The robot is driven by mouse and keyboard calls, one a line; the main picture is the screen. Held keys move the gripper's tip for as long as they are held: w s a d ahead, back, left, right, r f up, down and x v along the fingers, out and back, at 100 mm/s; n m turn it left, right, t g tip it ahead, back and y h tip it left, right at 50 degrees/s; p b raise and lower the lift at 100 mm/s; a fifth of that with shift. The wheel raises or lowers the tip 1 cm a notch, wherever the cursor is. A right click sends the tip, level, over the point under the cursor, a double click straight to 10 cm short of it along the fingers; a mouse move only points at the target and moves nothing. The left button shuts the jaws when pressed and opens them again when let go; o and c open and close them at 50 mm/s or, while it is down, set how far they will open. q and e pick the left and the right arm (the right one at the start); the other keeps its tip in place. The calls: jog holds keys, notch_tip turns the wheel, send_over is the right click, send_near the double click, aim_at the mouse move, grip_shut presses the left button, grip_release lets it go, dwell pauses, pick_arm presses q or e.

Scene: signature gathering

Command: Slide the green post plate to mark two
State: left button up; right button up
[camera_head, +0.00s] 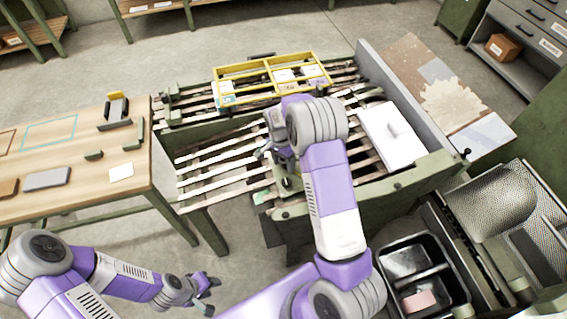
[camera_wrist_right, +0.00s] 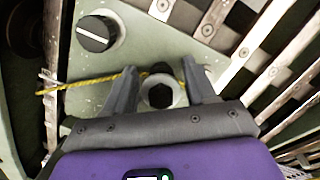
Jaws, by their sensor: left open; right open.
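A green plate (camera_wrist_right: 85,72) shows in the right wrist view, with a black-and-white dial knob (camera_wrist_right: 97,34) and a post with a dark hex head and pale washer (camera_wrist_right: 158,94). A yellow cord (camera_wrist_right: 82,84) runs across it to the post. My right gripper (camera_wrist_right: 158,68) is open, with its fingers on either side of the post; contact is unclear. In the head view, the green plate (camera_head: 291,185) is partly hidden by my right arm, at the front of the slatted bench. My left gripper (camera_head: 205,291) is open and empty over the floor. I cannot make out a mark two.
Pale slats (camera_head: 225,166) with gaps surround the plate. A yellow divided frame (camera_head: 250,72) lies at the back of the bench, and a white block (camera_head: 392,135) at its right. A wooden table (camera_head: 70,160) stands at left, a black tray (camera_head: 410,262) at lower right.

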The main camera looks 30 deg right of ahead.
jog(key=shift+f, duration=0.1)
grip_shut()
dwell(0.3)
